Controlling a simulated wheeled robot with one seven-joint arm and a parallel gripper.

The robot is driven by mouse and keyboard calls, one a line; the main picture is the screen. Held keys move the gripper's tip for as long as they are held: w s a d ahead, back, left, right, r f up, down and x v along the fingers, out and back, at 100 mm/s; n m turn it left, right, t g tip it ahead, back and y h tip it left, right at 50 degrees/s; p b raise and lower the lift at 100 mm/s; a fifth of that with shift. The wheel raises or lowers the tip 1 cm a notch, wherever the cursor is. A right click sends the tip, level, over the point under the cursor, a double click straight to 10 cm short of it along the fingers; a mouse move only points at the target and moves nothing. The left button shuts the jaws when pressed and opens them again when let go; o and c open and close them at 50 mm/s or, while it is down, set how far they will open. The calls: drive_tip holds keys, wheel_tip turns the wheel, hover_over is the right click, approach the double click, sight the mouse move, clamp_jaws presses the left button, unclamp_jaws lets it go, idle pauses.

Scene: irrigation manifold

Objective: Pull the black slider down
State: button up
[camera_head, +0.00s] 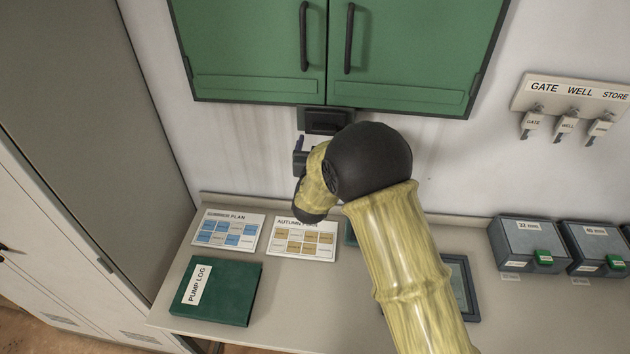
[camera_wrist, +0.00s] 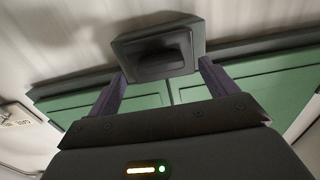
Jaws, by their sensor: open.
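A dark housing (camera_head: 325,120) sits on the wall just under the green cabinet. In the wrist view the housing (camera_wrist: 120,47) shows a recessed dark face with a black raised part (camera_wrist: 158,62), which looks like the black slider. My gripper (camera_wrist: 161,82) is open, with one finger on each side of the housing's lower part in that view. Nothing is held between the fingers. I cannot tell whether they touch the housing. In the head view my gripper (camera_head: 300,144) is just below and left of the housing, partly hidden by my arm.
The green cabinet (camera_head: 260,50) hangs close above. Below, the bench holds a green pump log (camera_head: 225,292), a summer plan card (camera_head: 228,231), an autumn plan card (camera_head: 303,240) and grey boxes (camera_head: 530,243). Keys hang from a rack (camera_head: 570,95) at right.

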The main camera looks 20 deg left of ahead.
drive_tip(key=b+v, duration=0.5)
drive_tip(key=v, duration=0.8)
drive_tip(key=shift+s, duration=0.3)
drive_tip(key=shift+f, duration=0.1)
drive_tip(key=w+d+f+g+h, duration=0.1)
drive_tip(key=d+f+g, duration=0.15)
drive_tip(key=d, duration=0.55)
drive_tip(key=w+d+f+g+h, duration=0.15)
drive_tip(key=d+g, duration=0.25)
drive_tip(key=d, duration=0.4)
drive_tip(key=s+d+f+m+g+h, duration=0.1)
drive_tip(key=s+d+f+g, duration=0.1)
drive_tip(key=s+d+g, duration=0.2)
drive_tip(key=s+d+f+m+g+h, duration=0.1)
drive_tip(key=s+d+g, duration=0.3)
drive_tip(key=s+d, duration=0.7)
drive_tip(key=d+f, duration=0.1)
drive_tip(key=d, duration=0.3)
drive_tip(key=shift+d+m, duration=0.2)
drive_tip(key=shift+m, duration=0.2)
